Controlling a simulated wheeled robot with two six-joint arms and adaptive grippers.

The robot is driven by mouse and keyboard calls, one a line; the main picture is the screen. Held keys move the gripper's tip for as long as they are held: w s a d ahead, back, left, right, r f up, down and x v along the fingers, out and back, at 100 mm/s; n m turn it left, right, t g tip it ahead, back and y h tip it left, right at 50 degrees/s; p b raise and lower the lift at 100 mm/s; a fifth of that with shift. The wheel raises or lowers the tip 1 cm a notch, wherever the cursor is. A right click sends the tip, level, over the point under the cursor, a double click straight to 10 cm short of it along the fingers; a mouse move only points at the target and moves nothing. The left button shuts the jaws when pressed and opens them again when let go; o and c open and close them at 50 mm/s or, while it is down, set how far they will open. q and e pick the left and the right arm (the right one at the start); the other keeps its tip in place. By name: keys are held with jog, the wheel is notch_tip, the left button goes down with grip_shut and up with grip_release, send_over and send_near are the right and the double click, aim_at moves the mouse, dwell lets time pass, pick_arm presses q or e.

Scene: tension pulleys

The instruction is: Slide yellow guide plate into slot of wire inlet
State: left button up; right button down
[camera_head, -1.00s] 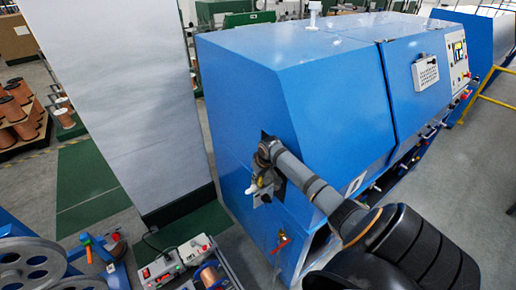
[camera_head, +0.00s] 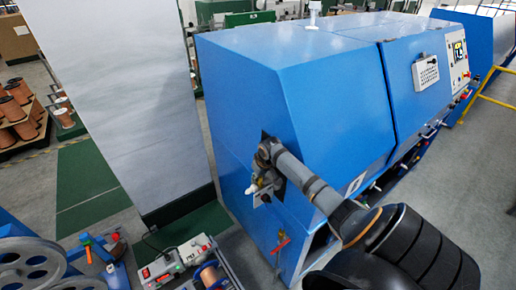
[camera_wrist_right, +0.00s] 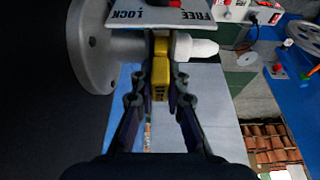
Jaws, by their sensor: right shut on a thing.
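The yellow guide plate (camera_wrist_right: 160,72) is between the fingers of my right gripper (camera_wrist_right: 161,84) in the right wrist view. The gripper is shut on it. The plate's far end reaches the wire inlet, between a grey round flange with its shaft (camera_wrist_right: 122,46) and a white rounded tip (camera_wrist_right: 195,48). How deep the plate sits in the slot cannot be seen. In the head view my right gripper (camera_head: 264,182) is at the side of the blue machine, and the plate is too small to make out. My left gripper is not in view.
A plate marked LOCK and FREE (camera_wrist_right: 165,14) is just beyond the gripper. The blue machine (camera_head: 290,85) fills the middle of the head view. A pale tall panel (camera_head: 125,100) stands to its left. A red-handled valve (camera_head: 281,243) is below the gripper.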

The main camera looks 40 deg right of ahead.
jog(key=shift+r, duration=0.2)
dwell(0.4)
jog(key=shift+f, duration=0.2)
jog(key=shift+f, duration=0.15)
jog(key=shift+r, duration=0.35)
dwell(0.6)
jog(key=c, duration=1.3)
grip_release()
jog(key=shift+r, duration=0.1)
